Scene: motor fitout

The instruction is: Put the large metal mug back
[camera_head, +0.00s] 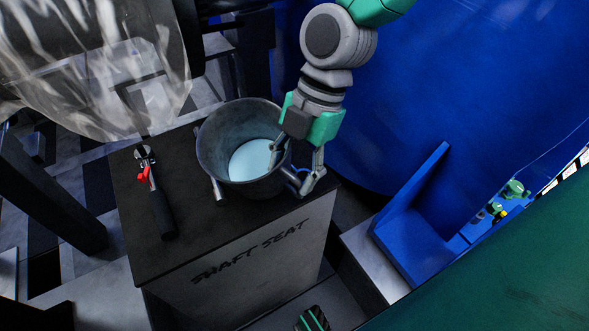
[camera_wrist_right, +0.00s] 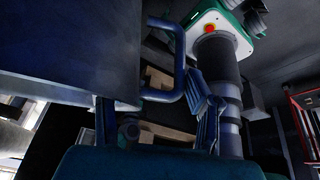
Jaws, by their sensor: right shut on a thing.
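The large metal mug (camera_head: 228,137) is dark grey and roughly upright over the black top of a box (camera_head: 155,245) marked "SHAFT SEAT". Its inside shows a pale blue-white round patch. I cannot tell whether its base touches the top. My right gripper (camera_head: 292,172) reaches down from above and is shut on the mug's handle at its right side. In the right wrist view the mug's wall (camera_wrist_right: 70,60) fills the left, and its handle (camera_wrist_right: 178,60) runs down between my fingers (camera_wrist_right: 155,112). My left gripper is not in view.
A tool with a black handle and red part (camera_head: 160,200) lies on the box top, left of the mug. A big blue curved wall (camera_head: 420,90) stands close on the right, with a blue bracket (camera_head: 415,225) below. The front of the box top is clear.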

